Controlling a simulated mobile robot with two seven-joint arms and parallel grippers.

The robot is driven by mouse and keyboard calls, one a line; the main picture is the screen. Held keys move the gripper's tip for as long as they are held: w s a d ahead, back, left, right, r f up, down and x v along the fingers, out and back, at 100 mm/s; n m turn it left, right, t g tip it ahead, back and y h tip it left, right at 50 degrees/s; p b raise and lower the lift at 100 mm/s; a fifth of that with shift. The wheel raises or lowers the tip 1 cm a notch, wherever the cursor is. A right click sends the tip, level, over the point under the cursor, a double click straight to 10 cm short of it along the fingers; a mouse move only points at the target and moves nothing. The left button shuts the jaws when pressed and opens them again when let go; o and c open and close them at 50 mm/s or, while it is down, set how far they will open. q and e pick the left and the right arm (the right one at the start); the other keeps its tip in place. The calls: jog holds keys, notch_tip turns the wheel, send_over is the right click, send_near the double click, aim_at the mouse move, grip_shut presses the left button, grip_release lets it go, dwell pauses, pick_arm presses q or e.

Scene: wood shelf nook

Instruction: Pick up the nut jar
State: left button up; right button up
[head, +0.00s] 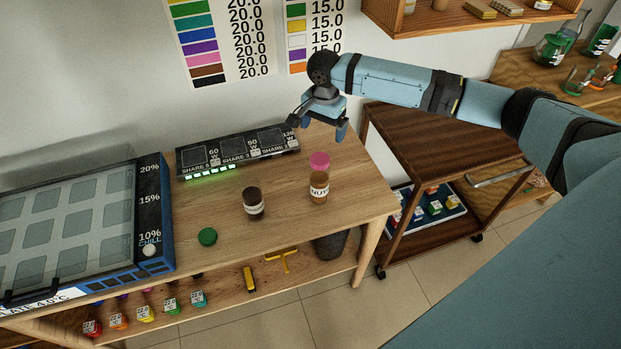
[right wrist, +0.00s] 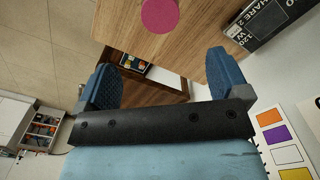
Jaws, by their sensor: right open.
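The nut jar (head: 319,188) is a small brown jar with a white label reading NUTS. It stands upright near the right side of the wooden table (head: 225,265) in the head view; it is not visible in the right wrist view. My right gripper (head: 322,128) is open and empty, above the back of the table, behind the jar and apart from it. Its two blue fingers are spread in the right wrist view (right wrist: 162,78). My left gripper is not in view.
A pink disc (head: 319,160) lies just behind the jar; it also shows in the wrist view (right wrist: 160,14). A dark jar (head: 253,204) and a green disc (head: 207,236) are to the left. A black panel (head: 237,153) runs along the back. A brown cart (head: 440,150) stands right.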

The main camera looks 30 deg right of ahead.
aim_at(320, 159)
notch_tip(320, 159, down, 8)
jog(key=shift+r+p, duration=0.1)
jog(key=shift+p, duration=0.25)
jog(key=f, duration=0.2)
jog(key=f+p, duration=0.1)
jog(key=f, duration=0.1)
jog(key=shift+s+a, duration=0.15)
jog(key=shift+a, duration=0.2)
jog(key=shift+f, duration=0.65)
jog(key=c, duration=1.3)
jog(key=shift+r, duration=0.1)
jog(key=shift+c, duration=1)
